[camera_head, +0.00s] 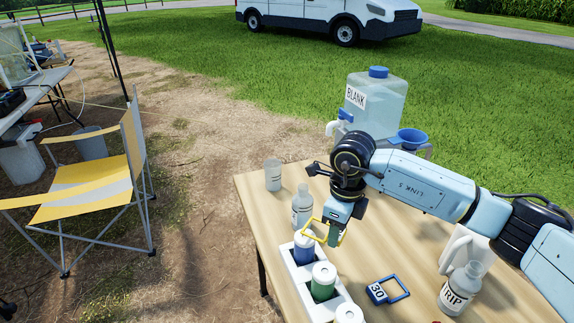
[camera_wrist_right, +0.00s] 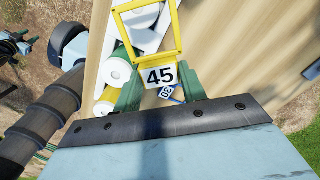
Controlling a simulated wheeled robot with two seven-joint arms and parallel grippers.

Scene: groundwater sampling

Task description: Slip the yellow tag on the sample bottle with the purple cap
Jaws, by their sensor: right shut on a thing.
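My right gripper (camera_head: 334,232) is shut on the yellow tag (camera_head: 314,229), over the near-left part of the table. In the right wrist view the tag is an open yellow frame with a white plate marked 45 (camera_wrist_right: 160,76), held between green fingers (camera_wrist_right: 160,95). The frame reaches out ahead of the fingers, close above the white rack (camera_head: 341,297). A bottle with a blue-purple side and pale top (camera_head: 303,250) stands in the rack's far slot, partly hidden by the tag. I cannot tell whether the frame touches it.
A green-sided bottle (camera_head: 323,281) and another white-topped one (camera_head: 349,314) share the rack. A clear bottle (camera_head: 302,208) and a cup (camera_head: 273,175) stand behind. A blue tag marked 30 (camera_head: 378,293) lies right, near a TRIP bottle (camera_head: 460,290). The BLANK jug (camera_head: 378,100) stands at the back.

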